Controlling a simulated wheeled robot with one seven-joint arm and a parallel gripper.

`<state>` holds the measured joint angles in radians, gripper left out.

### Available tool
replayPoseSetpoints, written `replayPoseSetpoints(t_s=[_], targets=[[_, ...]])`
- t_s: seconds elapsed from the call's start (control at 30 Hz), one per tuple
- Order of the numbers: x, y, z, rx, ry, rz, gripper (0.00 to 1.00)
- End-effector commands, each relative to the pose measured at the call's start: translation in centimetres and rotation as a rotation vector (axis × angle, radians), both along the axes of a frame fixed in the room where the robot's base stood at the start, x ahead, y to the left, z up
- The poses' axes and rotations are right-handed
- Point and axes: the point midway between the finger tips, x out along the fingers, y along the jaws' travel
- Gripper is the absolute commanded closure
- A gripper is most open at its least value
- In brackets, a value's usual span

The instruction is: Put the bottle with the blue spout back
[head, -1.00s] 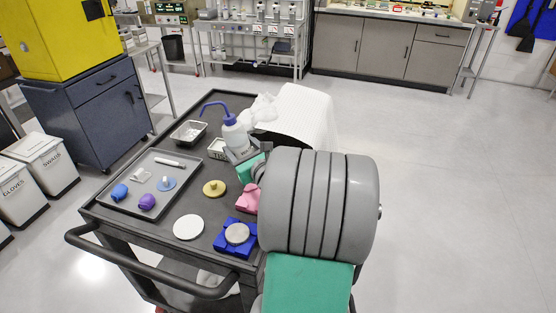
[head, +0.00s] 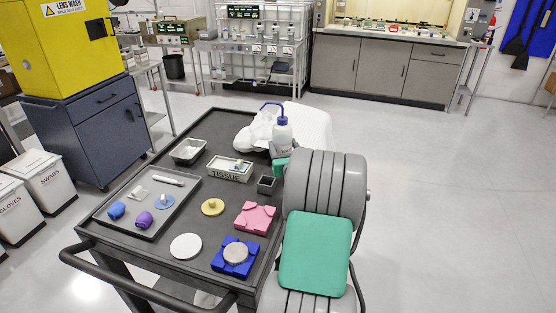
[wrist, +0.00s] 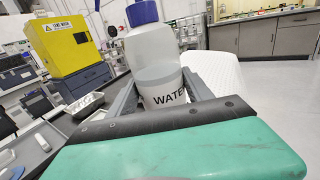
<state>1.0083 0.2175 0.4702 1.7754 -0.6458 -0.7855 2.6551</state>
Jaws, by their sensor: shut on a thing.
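The bottle with the blue spout (head: 282,133) is white and translucent, with a blue cap and a bent blue tube pointing left. In the wrist view the bottle (wrist: 155,60) stands between my fingers, roughly upright, and its label reads "WATE", the rest hidden. My gripper (head: 281,152) is shut on the bottle's body, above the far right part of the dark cart (head: 230,125). A small dark square holder (head: 267,185) sits on the cart, below and left of my gripper. I cannot tell whether the bottle's base touches anything.
The cart holds a tissue box (head: 230,170), a metal dish (head: 188,151), a tray (head: 185,195) with small items, a pink block (head: 256,218), a blue fixture (head: 236,257) with a grey disc, a white disc (head: 186,246) and a yellow knob (head: 212,207). White crumpled cloth (head: 258,130) lies behind.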

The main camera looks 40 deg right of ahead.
Motion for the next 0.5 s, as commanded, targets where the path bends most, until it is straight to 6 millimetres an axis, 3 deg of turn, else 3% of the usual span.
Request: replayPoseSetpoints(t_s=[0.2, 0.37, 0.5], targets=[[2.7, -0.8, -3.4, 0.001, -0.001, 0.001, 0.63], [3.6, -1.1, -4.7, 0.0, -0.001, 0.001, 0.63], [3.5, -1.2, -7.2, 0.002, 0.0, -0.001, 0.63]])
